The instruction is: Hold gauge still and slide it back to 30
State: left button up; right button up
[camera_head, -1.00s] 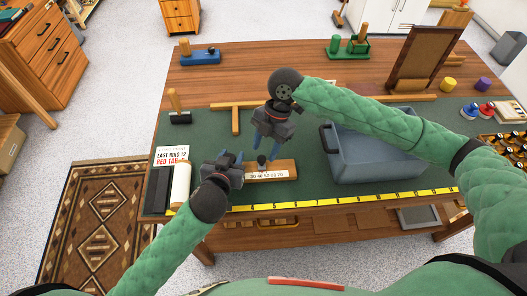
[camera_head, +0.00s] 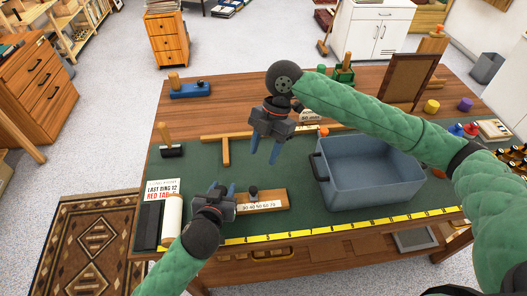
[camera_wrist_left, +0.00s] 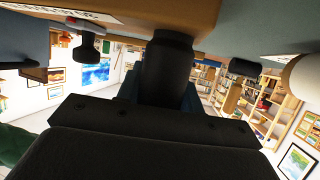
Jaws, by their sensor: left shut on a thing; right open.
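The gauge (camera_head: 272,201) is a wooden block with a white number strip, lying near the table's front edge. Its dark slider knob (camera_head: 253,191) stands towards the left end of the scale; I cannot tell the exact number. My left gripper (camera_head: 222,187) is at the gauge's left end, shut on it. In the left wrist view a dark upright part (camera_wrist_left: 168,65) sits between the blue fingers, against the wood (camera_wrist_left: 205,25). My right gripper (camera_head: 266,153) is open and empty, above and behind the knob, apart from it.
A grey-blue bin (camera_head: 372,178) stands right of the gauge. A yellow ruler (camera_head: 345,226) runs along the front edge. A white roll (camera_head: 172,220) and a sign (camera_head: 162,190) are at the left. A wooden T-shaped piece (camera_head: 225,150) lies behind.

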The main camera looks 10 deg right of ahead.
jog(key=r+m+t+h, duration=0.1)
jog(key=m+t+h, duration=0.2)
send_over(253, 189)
notch_tip(253, 189, down, 12)
jog(key=m, duration=0.6)
dwell(1.0)
grip_shut()
